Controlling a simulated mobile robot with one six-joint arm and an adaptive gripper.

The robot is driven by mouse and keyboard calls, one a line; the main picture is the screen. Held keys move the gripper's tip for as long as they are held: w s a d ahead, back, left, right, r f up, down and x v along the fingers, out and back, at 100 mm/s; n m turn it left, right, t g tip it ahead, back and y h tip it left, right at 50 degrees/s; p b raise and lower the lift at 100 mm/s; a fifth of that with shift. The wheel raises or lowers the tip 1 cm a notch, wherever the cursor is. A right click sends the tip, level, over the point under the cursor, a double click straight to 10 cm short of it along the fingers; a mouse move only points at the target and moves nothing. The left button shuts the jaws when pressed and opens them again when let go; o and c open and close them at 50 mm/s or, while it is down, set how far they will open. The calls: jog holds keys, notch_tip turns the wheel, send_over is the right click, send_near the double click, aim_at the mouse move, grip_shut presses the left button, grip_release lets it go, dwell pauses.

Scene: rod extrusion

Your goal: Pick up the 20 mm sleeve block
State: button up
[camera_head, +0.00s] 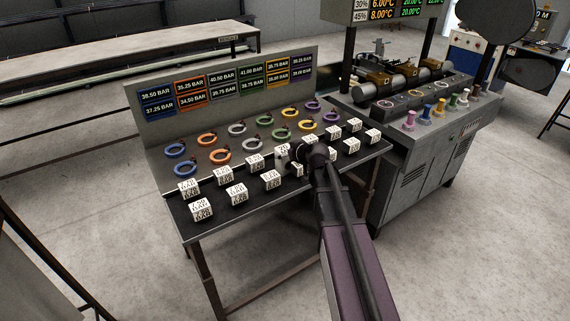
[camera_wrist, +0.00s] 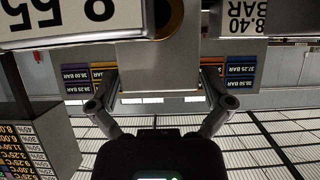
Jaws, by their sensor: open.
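Several sleeve blocks with white printed labels stand in two rows on the dark bench top in the head view. One block (camera_head: 282,150) is right at my gripper (camera_head: 292,156), partly covered by it. No readable 20 mm mark shows, so I cannot tell which block is the 20 mm one. In the wrist view, my gripper (camera_wrist: 160,92) is open, its fingers apart. A grey block (camera_wrist: 135,75) with a round brass-coloured bore lies ahead between the fingers; I cannot tell whether they touch it. Blocks labelled 8.55 (camera_wrist: 85,15) and 8.40 BAR (camera_wrist: 247,18) flank it.
Coloured rings (camera_head: 221,157) sit in two rows behind the blocks. A panel (camera_head: 160,124) with BAR readouts rises at the bench's back. A machine (camera_head: 440,140) with coloured knobs stands at the right. Neighbouring blocks are close to my fingers. Open floor lies in front.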

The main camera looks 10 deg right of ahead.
jog(key=shift+w+a+f, duration=0.2)
jog(key=shift+w+f, duration=0.15)
jog(key=shift+w, duration=0.25)
jog(key=shift+c, duration=0.2)
jog(key=c, duration=1)
